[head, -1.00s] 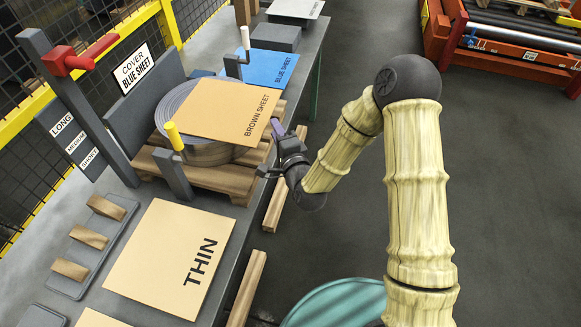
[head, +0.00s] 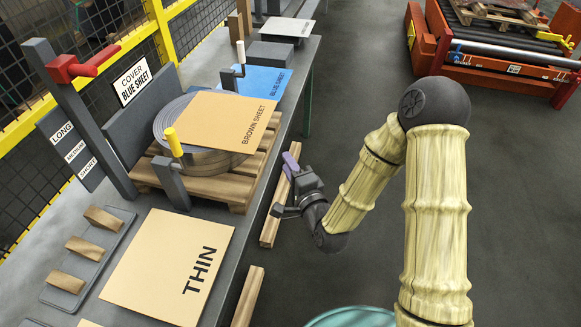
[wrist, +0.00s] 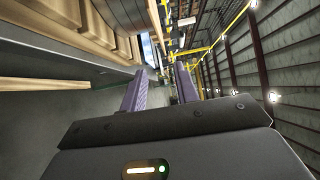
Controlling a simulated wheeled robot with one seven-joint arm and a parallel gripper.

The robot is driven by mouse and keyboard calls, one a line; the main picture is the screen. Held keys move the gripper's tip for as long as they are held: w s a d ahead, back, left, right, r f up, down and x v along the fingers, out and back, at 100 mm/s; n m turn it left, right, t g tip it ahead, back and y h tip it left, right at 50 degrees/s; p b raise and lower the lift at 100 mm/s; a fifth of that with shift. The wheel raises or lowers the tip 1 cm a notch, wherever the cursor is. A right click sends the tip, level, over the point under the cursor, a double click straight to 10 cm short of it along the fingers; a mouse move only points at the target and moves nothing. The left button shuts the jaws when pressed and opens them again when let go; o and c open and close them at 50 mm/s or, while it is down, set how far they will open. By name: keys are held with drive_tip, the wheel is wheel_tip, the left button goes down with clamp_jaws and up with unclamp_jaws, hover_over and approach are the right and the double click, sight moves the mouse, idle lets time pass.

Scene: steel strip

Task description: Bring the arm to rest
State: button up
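My arm reaches from the right side of the head view, bent at a dark elbow joint. My gripper (head: 291,164) is beside the bench edge, apart from the pallet and over the floor side. In the wrist view, its two purple fingers (wrist: 160,88) stand apart with nothing between them, so it is open and empty. The brown sheet (head: 232,115) lies on top of the steel coil (head: 172,122), which rests on a wooden pallet (head: 234,188) on the bench (head: 250,232).
The thin sheet (head: 165,262) lies flat at the front of the bench, the blue sheet (head: 262,80) behind the coil. A yellow-handled post (head: 173,165) stands by the pallet. Wooden beams (head: 268,222) lie below the bench edge. Floor (head: 350,110) is clear up to the orange conveyor (head: 510,70).

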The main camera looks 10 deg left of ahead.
drive_tip(key=shift+w, duration=0.1)
idle(0.5)
drive_tip(key=s+d+r+n+g+h+p, duration=0.1)
drive_tip(key=d+r+n+g+h+p, duration=0.2)
drive_tip(key=d+n+g+h+p, duration=0.85)
drive_tip(key=s+d+r+b, duration=0.1)
drive_tip(key=s+d+r, duration=0.3)
drive_tip(key=s+d, duration=0.2)
drive_tip(key=s+d+r, duration=0.3)
drive_tip(key=s+d, duration=0.3)
drive_tip(key=d, duration=0.3)
drive_tip(key=shift+r+m+y+b, duration=0.35)
drive_tip(key=shift+y, duration=0.1)
drive_tip(key=shift+g, duration=0.25)
